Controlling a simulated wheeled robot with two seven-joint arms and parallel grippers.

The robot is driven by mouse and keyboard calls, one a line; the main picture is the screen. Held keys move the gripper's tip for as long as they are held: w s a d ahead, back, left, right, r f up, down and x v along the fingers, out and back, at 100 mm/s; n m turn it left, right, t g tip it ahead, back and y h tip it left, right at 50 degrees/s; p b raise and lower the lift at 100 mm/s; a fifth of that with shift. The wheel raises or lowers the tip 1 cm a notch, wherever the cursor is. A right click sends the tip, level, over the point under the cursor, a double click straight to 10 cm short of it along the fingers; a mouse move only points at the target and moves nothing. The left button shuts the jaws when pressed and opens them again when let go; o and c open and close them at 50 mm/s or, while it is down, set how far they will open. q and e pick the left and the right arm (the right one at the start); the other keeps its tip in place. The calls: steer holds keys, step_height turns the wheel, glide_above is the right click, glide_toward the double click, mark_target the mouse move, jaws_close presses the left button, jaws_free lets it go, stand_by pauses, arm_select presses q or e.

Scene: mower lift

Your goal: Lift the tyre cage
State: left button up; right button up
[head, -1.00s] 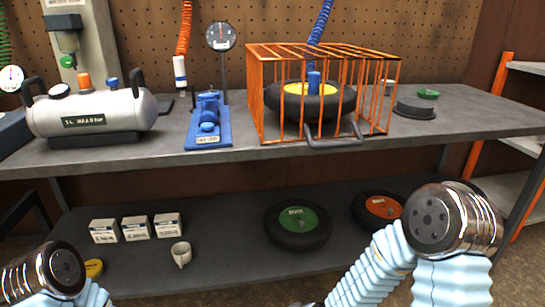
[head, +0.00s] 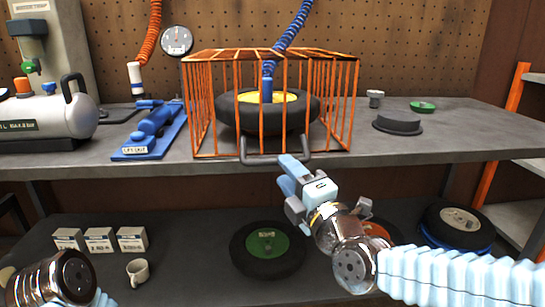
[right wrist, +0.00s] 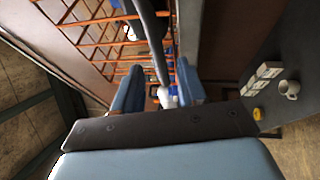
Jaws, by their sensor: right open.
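The tyre cage (head: 271,55) is an orange wire cage standing on the bench top. A black tyre (head: 235,112) with a yellow rim is inside, and a blue coiled hose (head: 293,27) runs down to a blue fitting (head: 266,90) there. A dark grey handle (head: 246,152) sticks out low at the cage's front. My right gripper (head: 287,175) is open, just below and in front of the handle's right part. In the right wrist view, the handle (right wrist: 150,35) shows between the gripper's blue fingers (right wrist: 160,92); its exact depth is unclear. My left gripper is out of view.
A blue tool (head: 153,128) and a silver air tank (head: 45,118) stand left of the cage. A dark round piece (head: 398,124) and a green dish (head: 422,106) lie right. The lower shelf holds wheels (head: 267,250), white boxes (head: 100,240) and a mug (head: 138,272).

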steer(key=x, duration=0.7)
steer(key=shift+c, duration=0.4)
jaws_close()
